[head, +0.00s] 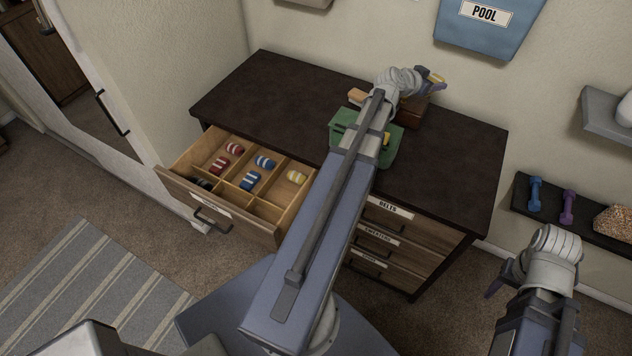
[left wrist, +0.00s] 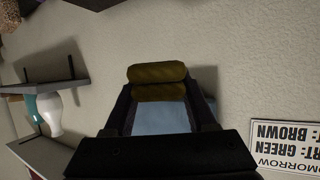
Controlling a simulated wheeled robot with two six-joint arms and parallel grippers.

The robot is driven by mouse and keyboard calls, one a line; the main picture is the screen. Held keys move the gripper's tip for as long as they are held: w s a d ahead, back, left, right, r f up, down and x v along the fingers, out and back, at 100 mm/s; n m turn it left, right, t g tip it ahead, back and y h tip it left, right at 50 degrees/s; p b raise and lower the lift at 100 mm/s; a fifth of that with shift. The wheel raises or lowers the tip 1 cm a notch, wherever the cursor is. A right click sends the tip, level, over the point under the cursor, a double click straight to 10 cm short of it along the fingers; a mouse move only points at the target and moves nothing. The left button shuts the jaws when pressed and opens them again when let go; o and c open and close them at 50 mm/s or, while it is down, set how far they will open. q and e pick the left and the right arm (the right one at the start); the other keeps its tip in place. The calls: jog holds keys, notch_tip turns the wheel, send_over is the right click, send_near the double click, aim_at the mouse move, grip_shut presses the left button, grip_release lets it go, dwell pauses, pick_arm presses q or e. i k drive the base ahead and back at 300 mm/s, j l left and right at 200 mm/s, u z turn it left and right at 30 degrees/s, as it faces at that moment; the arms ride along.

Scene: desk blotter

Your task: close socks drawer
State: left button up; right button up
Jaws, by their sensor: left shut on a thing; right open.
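The open drawer (head: 262,232) sticks out of the dark-topped dresser (head: 270,100) on the left; its front label is too small to read. Inside are striped sock rolls: red ones (head: 219,166) at left, blue ones (head: 250,180) in the middle and a yellow one (head: 297,177) at right. A dark roll (head: 203,183) lies near the front left. My left gripper (head: 433,80) is above the back of the dresser, shut on a mustard-yellow roll (left wrist: 157,75). My right gripper (head: 497,282) is open, right of the dresser, away from the drawer.
A green folded item (head: 343,120) and a brown box (head: 413,115) are on the dresser top, partly hidden by my left arm. Closed drawers labelled BELTS (head: 388,207) and others are below. A shelf with dumbbells (head: 568,207) is at right.

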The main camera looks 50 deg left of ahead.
aim_at(283, 199)
jog(key=k+j+z, duration=0.45)
jog(key=j, duration=0.25)
jog(key=k+j+z, duration=0.5)
jog(key=k+j, duration=0.6)
jog(key=k+j+z, duration=0.15)
jog(key=k+j, duration=0.45)
jog(key=k, duration=0.2)
jog(key=k+j, duration=0.45)
jog(key=j, duration=0.65)
jog(key=k+j, duration=0.1)
jog(key=j, duration=0.3)
